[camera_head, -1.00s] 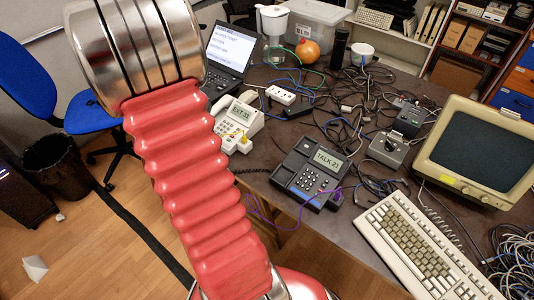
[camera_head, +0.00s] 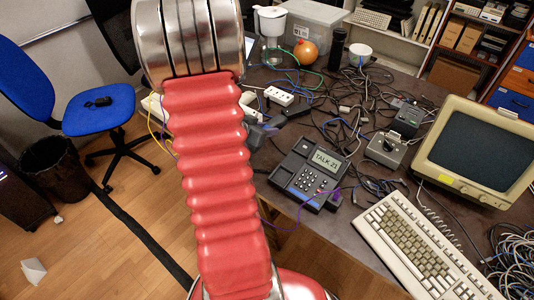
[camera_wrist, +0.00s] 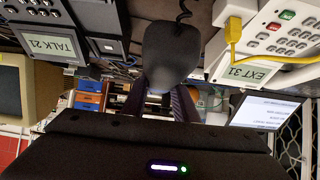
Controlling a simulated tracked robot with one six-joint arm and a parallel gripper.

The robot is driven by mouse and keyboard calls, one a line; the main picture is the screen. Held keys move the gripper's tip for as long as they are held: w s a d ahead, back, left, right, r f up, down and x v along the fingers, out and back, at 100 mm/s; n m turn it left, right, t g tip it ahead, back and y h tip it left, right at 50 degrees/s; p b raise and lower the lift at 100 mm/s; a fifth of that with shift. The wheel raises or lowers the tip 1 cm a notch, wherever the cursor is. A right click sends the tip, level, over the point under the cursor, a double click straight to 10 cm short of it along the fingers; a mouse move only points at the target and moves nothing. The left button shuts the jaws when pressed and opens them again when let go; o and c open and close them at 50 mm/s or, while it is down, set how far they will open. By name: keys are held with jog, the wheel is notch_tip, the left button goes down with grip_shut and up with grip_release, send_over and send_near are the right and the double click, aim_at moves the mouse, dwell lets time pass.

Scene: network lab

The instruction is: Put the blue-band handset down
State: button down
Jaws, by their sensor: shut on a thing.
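In the wrist view a dark rounded handset end (camera_wrist: 172,55) sits between the fingers of my gripper (camera_wrist: 158,98), which is shut on it. A coiled cord (camera_wrist: 183,12) shows beyond it. Its blue band is not clearly visible. The dark TALK 21 desk phone (camera_head: 308,175) stands on the table; it also shows at the left of the wrist view (camera_wrist: 50,45). In the head view my red arm hides most of the gripper and most of the pale phone.
A beige keyboard (camera_head: 420,245) and monitor (camera_head: 480,150) stand right of the dark phone. Tangled cables (camera_head: 370,100) cover much of the table. A power strip (camera_head: 279,96) and grey switch box (camera_head: 388,148) lie behind. A blue chair (camera_head: 95,108) stands left.

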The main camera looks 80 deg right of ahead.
send_over(267, 156)
jog(key=shift+d+f, duration=0.1)
jog(key=shift+f, duration=2.8)
jog(key=shift+f, duration=2.1)
jog(key=c, duration=1.4)
grip_release()
jog(key=v, duration=1.2)
